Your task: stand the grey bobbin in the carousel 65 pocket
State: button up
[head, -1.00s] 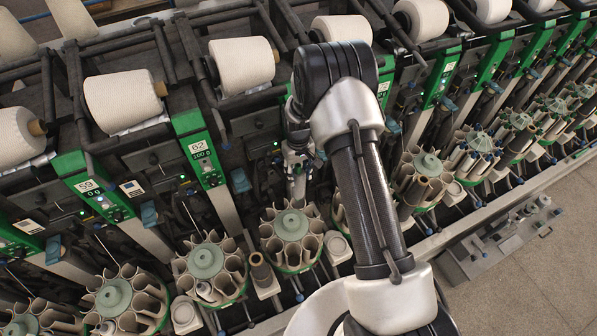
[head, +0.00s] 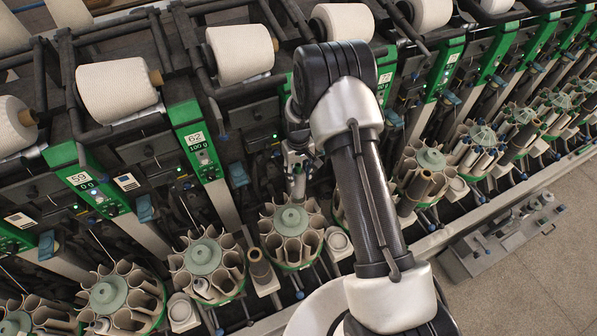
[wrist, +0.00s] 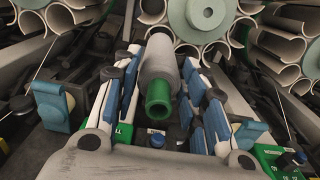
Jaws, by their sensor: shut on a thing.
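My gripper (head: 297,165) is shut on the grey bobbin (head: 298,187), which hangs just above the rear rim of a carousel (head: 291,220) with a grey-green hub. In the wrist view the grey bobbin (wrist: 160,62) lies between the blue-padded fingers (wrist: 165,110), its green end toward the camera. A carousel hub (wrist: 207,12) shows behind it at the top. The carousel's front pockets look empty; the pockets behind the bobbin are partly hidden. No number 65 is readable; my arm covers the panel right of the one marked 62 (head: 197,141).
Neighbouring carousels stand close on the left (head: 203,257) and right (head: 430,160), some holding tubes. A brown tube (head: 259,266) stands beside the near carousel. Green panels, dark bars and white yarn cones (head: 240,53) crowd the back. Open floor lies at lower right.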

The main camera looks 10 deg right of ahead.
jog(key=b, duration=0.4)
send_over(298, 194)
jog(key=w, duration=0.2)
jog(key=shift+s+d+f, duration=0.1)
jog(key=shift+d+f, duration=0.05)
jog(key=shift+f, duration=0.95)
jog(key=shift+d+f, duration=0.15)
jog(key=shift+f, duration=1.05)
jog(key=shift+f+b, duration=1.85)
jog(key=shift+f, duration=0.3)
jog(key=shift+f+b, duration=1.9)
jog(key=shift+f, duration=0.35)
jog(key=shift+f+b, duration=0.4)
jog(key=shift+b, duration=0.1)
jog(key=o, duration=1)
